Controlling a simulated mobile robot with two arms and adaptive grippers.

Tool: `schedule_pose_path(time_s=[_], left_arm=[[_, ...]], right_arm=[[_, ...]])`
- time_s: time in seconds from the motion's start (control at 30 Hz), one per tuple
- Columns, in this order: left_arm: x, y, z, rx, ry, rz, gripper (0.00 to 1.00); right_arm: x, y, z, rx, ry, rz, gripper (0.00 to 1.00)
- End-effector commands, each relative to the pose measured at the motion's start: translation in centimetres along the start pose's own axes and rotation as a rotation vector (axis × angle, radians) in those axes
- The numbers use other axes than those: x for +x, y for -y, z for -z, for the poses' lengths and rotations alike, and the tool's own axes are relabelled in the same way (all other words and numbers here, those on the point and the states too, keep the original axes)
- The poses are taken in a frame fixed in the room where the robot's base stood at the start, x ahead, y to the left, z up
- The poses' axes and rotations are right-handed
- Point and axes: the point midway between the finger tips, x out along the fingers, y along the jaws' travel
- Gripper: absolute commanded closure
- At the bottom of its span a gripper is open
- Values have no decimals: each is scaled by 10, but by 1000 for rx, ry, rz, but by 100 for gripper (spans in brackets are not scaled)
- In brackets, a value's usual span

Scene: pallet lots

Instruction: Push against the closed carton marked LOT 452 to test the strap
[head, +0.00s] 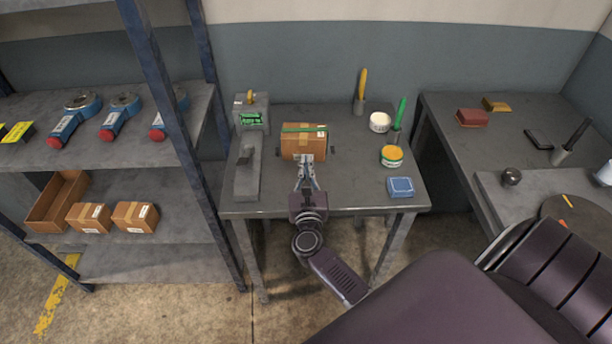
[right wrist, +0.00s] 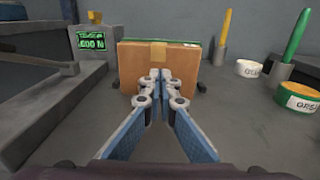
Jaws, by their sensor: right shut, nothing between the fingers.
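A closed brown carton (head: 291,146) stands on the middle table, with a green strap (head: 304,128) across its top and a small label too small to read. In the right wrist view the carton (right wrist: 134,66) shows its front face, with a tan tape tab at the top edge. My right gripper (head: 306,158) is shut and empty, its fingertips in front of the lower middle of that face. In the right wrist view the tips (right wrist: 160,74) overlap the face; I cannot tell whether they touch. My left gripper is not in view.
A grey gauge box (head: 251,112) with a green display stands left of the carton. A white tub (head: 380,122), an orange-topped tub (head: 391,156) and a blue box (head: 400,187) sit at the right. Shelving (head: 170,200) stands at the left, holding more cartons.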

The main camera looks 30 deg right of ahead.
Motion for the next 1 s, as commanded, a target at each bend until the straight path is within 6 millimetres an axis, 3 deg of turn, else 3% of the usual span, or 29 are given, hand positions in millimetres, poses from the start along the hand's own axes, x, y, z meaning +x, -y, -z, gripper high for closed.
schedule_pose_path(time_s=[0.23, 1.0], left_arm=[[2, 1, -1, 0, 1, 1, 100], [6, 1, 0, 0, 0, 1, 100]], right_arm=[[23, 0, 0, -1, 0, -1, 100], [33, -1, 1, -2, -1, -2, 100]])
